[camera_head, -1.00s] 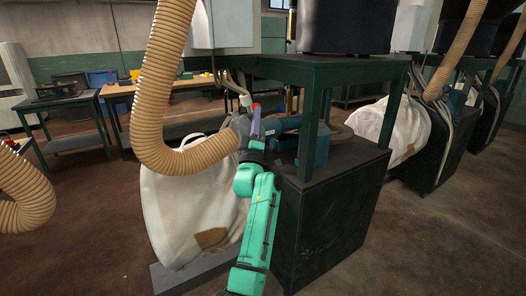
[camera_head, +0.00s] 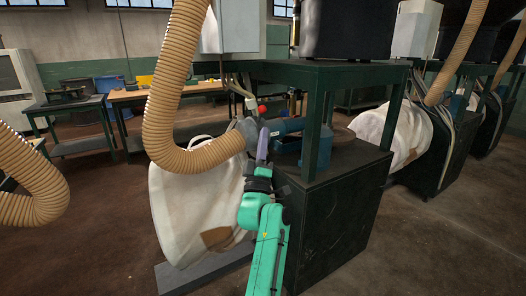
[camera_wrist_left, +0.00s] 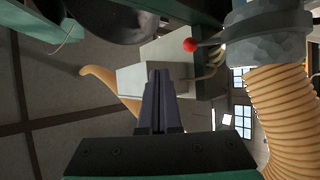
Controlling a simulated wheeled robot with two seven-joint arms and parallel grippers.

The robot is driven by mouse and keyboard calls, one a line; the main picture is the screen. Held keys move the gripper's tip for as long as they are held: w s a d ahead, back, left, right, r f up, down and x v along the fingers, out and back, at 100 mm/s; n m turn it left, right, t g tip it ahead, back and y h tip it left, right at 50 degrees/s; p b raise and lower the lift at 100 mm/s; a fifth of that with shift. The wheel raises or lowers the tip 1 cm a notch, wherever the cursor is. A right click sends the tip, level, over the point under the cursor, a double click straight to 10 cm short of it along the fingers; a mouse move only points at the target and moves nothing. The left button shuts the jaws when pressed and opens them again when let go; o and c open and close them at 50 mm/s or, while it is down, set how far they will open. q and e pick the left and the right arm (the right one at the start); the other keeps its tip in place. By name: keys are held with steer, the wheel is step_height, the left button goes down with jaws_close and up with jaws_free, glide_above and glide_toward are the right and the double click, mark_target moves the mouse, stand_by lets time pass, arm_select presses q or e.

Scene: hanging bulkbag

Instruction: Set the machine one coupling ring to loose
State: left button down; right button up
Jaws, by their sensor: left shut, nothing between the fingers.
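The machine one coupling ring is the grey collar (camera_head: 246,133) at the end of the tan ribbed hose, above the white bulk bag (camera_head: 200,205). It also shows large at the upper right of the left wrist view (camera_wrist_left: 268,42). A red ball knob (camera_head: 262,110) shows just right of the collar; in the wrist view the knob (camera_wrist_left: 190,45) is on a thin rod reaching toward the collar. My left gripper (camera_head: 263,132) is shut and empty, just right of the collar and below the knob, apart from the knob. Its closed fingers (camera_wrist_left: 160,85) point up the wrist view. My right gripper is out of view.
The tan hose (camera_head: 165,100) curves down on the left of the collar. Benches (camera_head: 75,125) stand behind at the left.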

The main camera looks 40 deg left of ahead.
arm_select(q)
steer(key=shift+s+d+f, duration=0.35)
steer(key=shift+s+d, duration=0.2)
steer(key=shift+s, duration=0.05)
steer(key=shift+s+d+f, duration=0.3)
steer(key=shift+s+d, duration=0.25)
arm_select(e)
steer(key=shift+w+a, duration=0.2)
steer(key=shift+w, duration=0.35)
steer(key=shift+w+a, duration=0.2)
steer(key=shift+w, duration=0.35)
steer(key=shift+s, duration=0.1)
